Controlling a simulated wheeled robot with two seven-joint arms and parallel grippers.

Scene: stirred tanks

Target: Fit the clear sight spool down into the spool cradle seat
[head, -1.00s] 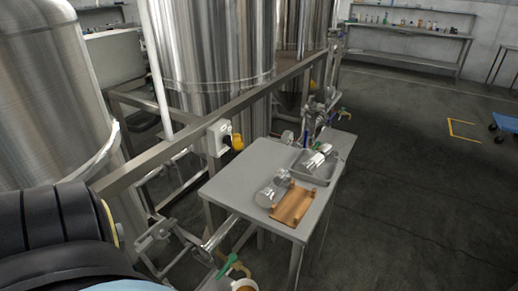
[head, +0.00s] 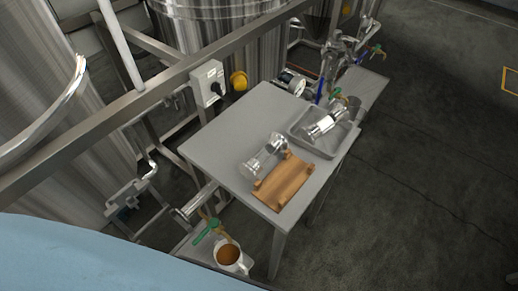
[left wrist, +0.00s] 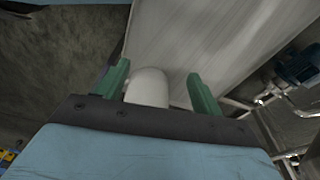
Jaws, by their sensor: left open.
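The clear sight spool (head: 263,157), with shiny ends, lies on the grey table beside the wooden spool cradle (head: 284,183), at its upper left in the head view. The cradle is a light brown block with raised corner pieces, and its seat is empty. My left gripper (left wrist: 158,90) shows in the left wrist view with its two green fingers apart. A pale rounded shape (left wrist: 148,88) shows between the fingers; I cannot tell what it is. The left gripper is outside the head view, away from the spool. My right gripper is not in view.
A grey tray (head: 303,143) behind the cradle holds another shiny cylinder (head: 321,124). The table (head: 215,148) is bare at the left. Steel tanks and a rail stand behind.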

